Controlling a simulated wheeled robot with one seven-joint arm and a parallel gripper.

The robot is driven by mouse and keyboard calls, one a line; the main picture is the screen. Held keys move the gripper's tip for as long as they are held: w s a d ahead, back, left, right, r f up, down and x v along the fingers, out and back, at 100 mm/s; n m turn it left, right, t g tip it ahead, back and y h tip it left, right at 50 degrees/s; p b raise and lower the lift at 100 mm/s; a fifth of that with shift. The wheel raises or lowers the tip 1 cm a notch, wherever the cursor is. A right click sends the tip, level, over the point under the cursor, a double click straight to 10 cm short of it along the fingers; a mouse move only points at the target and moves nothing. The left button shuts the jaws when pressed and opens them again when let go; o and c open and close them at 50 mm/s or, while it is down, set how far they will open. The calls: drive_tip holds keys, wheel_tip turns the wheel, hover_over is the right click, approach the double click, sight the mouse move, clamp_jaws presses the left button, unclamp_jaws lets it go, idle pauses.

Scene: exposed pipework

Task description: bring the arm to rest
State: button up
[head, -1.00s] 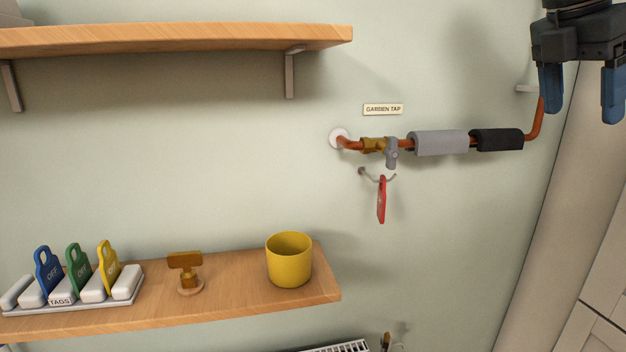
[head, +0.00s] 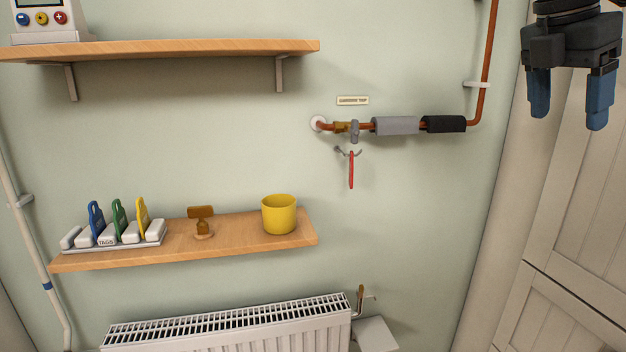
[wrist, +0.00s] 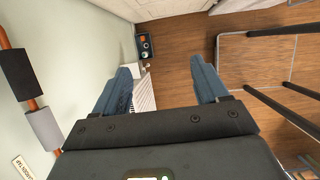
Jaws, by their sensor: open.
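My gripper (head: 568,100) hangs at the upper right in the head view, its two blue fingers pointing down and spread apart with nothing between them. It is in front of the wall edge and the panelled door, right of the copper pipe (head: 486,62). In the wrist view the open fingers (wrist: 162,85) show, with the floor and the radiator's end beyond them. A red tag (head: 351,170) hangs from a hook under the grey-handled garden tap (head: 354,131), apart from my gripper.
An upper shelf (head: 200,49) carries a device. The lower shelf (head: 240,245) holds a yellow cup (head: 279,214), a brass fitting (head: 202,220) and a rack (head: 112,243) with blue, green and yellow tags. A white radiator (head: 230,325) is below. A panelled door (head: 565,230) is at right.

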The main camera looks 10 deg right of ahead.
drive_tip(key=w+a+f+t+y, duration=0.2)
drive_tip(key=w+a+f+y, duration=0.25)
drive_tip(key=a, duration=0.45)
drive_tip(key=w+a+f+t+y, duration=0.25)
drive_tip(key=a+f, duration=0.35)
drive_tip(key=a, duration=0.3)
drive_tip(key=a+f+m+t+y, duration=0.3)
drive_tip(key=a+m+y, duration=0.1)
drive_tip(key=a, duration=0.4)
drive_tip(key=a+f+m+t+y, duration=0.3)
drive_tip(key=a+t+y, duration=0.15)
drive_tip(key=a, duration=0.35)
drive_tip(key=s+d+f+m+t+h, duration=0.2)
drive_tip(key=s+f+m+h, duration=0.2)
drive_tip(key=s+f+m, duration=0.45)
drive_tip(key=s+d+f+m+t+h, duration=0.25)
drive_tip(key=s+f+m+h, duration=0.25)
drive_tip(key=s+f, duration=0.65)
drive_tip(key=s+d+n+g+h, duration=0.1)
drive_tip(key=s+d, duration=0.3)
drive_tip(key=s, duration=0.8)
drive_tip(key=s+d+n+g+h, duration=0.1)
drive_tip(key=s+d, duration=0.4)
drive_tip(key=s, duration=0.8)
drive_tip(key=shift+r, duration=0.3)
